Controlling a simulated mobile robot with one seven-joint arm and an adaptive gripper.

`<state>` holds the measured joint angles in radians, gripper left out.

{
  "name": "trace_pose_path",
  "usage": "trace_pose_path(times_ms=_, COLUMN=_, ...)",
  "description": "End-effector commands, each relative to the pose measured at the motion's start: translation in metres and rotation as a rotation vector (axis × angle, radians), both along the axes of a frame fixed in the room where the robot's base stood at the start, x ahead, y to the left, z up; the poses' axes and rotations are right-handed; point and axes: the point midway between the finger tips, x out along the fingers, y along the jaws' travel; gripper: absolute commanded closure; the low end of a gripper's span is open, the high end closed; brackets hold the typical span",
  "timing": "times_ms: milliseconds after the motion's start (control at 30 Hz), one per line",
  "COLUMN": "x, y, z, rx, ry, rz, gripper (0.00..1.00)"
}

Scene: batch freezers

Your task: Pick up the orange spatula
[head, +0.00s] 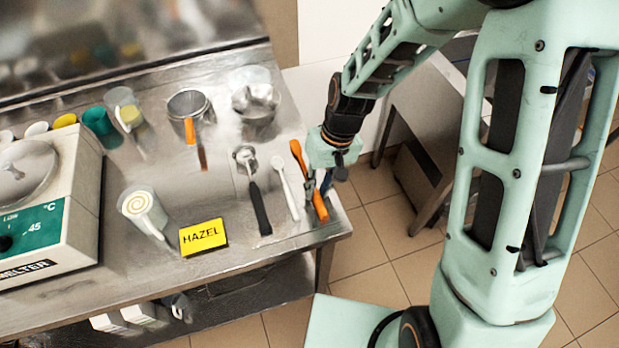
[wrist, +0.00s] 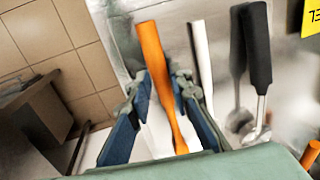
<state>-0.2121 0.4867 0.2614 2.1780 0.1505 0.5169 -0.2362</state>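The orange spatula (head: 298,156) lies near the right edge of the steel table, beside a white spoon. In the wrist view the orange spatula (wrist: 154,60) runs lengthwise between the two fingers of my gripper (wrist: 160,88). The fingers are apart, one on each side of the handle, with narrow gaps beside it. In the head view my gripper (head: 324,184) is low at the table's right edge and hides part of the spatula. Its lower orange end shows below the fingers. I cannot tell the exact height of the fingertips over the table.
A white spoon (head: 285,188) and a black-handled scoop (head: 255,195) lie just left of the spatula. A yellow HAZEL sign (head: 203,237), a cup (head: 144,211) and a metal pot (head: 189,108) stand further left. Tiled floor lies beyond the table's right edge.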

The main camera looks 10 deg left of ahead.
Motion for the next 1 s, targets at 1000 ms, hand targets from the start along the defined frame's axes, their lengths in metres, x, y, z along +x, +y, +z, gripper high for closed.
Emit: trace_pose_path(times_ms=1000, x=0.000, y=0.001, z=0.007, rx=0.001, ry=-0.001, rz=0.000, gripper=1.00)
